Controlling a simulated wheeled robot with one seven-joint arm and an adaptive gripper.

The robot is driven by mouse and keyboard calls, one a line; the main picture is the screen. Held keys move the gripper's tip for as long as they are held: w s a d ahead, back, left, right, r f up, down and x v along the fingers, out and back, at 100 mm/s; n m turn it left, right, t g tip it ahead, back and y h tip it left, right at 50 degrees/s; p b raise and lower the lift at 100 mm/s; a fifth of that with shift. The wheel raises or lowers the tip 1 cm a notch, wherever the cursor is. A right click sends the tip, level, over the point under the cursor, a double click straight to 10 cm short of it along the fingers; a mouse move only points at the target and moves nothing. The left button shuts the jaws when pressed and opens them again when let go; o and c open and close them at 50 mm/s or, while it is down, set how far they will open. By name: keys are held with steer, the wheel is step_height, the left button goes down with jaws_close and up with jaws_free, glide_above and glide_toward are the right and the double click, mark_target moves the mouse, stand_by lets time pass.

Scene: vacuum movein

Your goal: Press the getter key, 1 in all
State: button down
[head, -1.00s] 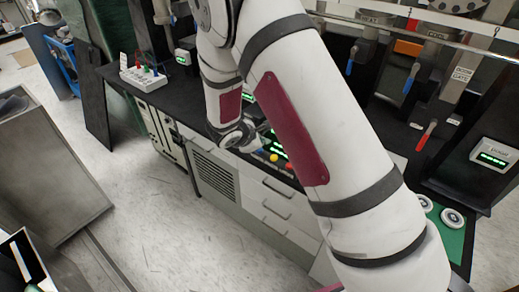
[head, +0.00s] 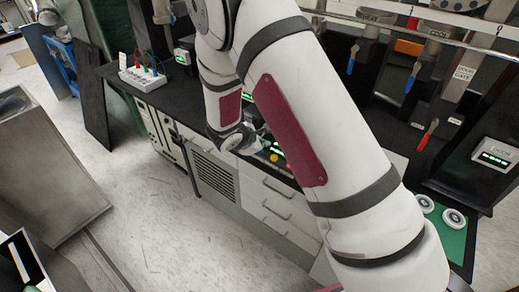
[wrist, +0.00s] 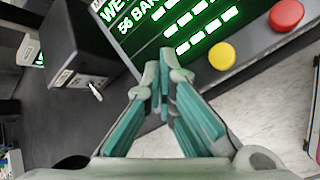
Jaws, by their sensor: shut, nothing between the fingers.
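A control panel with a lit green display (wrist: 185,25) fills the upper middle of the wrist view. A yellow key (wrist: 222,56) and a red key (wrist: 286,15) stand to the right of the display. In the head view the yellow key (head: 274,157) shows just beyond my arm. I cannot read a getter label on any key. My gripper (wrist: 160,78) is shut and empty, its tips over the lower edge of the display, left of the yellow key. Whether the tips touch the panel cannot be told. My fingers hide part of the panel.
A dark box with a small toggle lever (wrist: 95,90) stands left of the fingers. In the head view, a white terminal box (head: 142,76) sits on the black bench, and a door readout box (head: 495,155) is at the right. Valves with red and blue handles hang behind.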

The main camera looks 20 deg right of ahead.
steer(key=shift+f, duration=0.3)
stand_by(0.4)
steer(key=shift+r, duration=0.9)
steer(key=shift+r+p, duration=1.15)
steer(key=shift+r, duration=1.4)
